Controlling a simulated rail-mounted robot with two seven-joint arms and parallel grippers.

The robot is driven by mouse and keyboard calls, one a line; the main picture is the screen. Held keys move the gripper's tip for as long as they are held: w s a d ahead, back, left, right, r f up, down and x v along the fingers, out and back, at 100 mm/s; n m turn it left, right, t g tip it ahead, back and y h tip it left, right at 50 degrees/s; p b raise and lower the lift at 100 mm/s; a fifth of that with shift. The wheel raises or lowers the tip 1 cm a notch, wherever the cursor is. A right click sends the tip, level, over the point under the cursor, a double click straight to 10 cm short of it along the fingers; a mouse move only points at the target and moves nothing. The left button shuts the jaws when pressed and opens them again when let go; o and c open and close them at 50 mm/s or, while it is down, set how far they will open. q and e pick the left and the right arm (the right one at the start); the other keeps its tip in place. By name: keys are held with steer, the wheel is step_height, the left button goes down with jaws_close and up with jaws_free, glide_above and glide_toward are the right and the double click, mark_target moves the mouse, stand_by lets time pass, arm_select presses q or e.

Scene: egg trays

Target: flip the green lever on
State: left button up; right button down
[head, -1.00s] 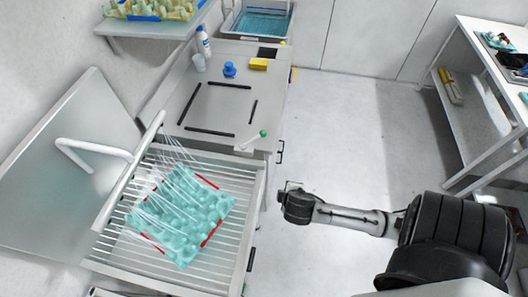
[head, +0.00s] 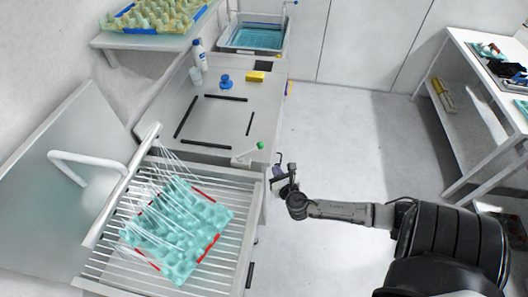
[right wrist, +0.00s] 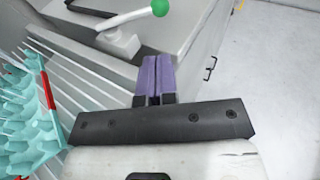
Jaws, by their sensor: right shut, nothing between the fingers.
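The green lever is a white handle with a green ball tip (head: 261,145), on the front right corner of the grey counter. In the right wrist view the lever's white handle (right wrist: 128,17) slants up to the right to its green ball, on a pale base. My right gripper (head: 277,170) is beside the counter's right edge, just below and right of the lever. In the right wrist view its purple fingers (right wrist: 155,62) are together and empty, pointing toward the lever but apart from it. My left gripper is out of view.
A teal egg tray (head: 180,230) lies on the slatted rack under thin white water jets, between red markers. The raised lid (head: 60,190) stands at left. A blue knob (head: 225,82), a yellow sponge (head: 256,76) and a bottle (head: 198,52) sit farther back.

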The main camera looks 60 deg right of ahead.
mark_target(262, 148)
steer(key=x, duration=1.1)
steer(key=shift+w+d+b, duration=0.25)
steer(key=shift+b, duration=0.1)
steer(key=shift+w+d+f, duration=0.15)
steer(key=shift+w, duration=0.1)
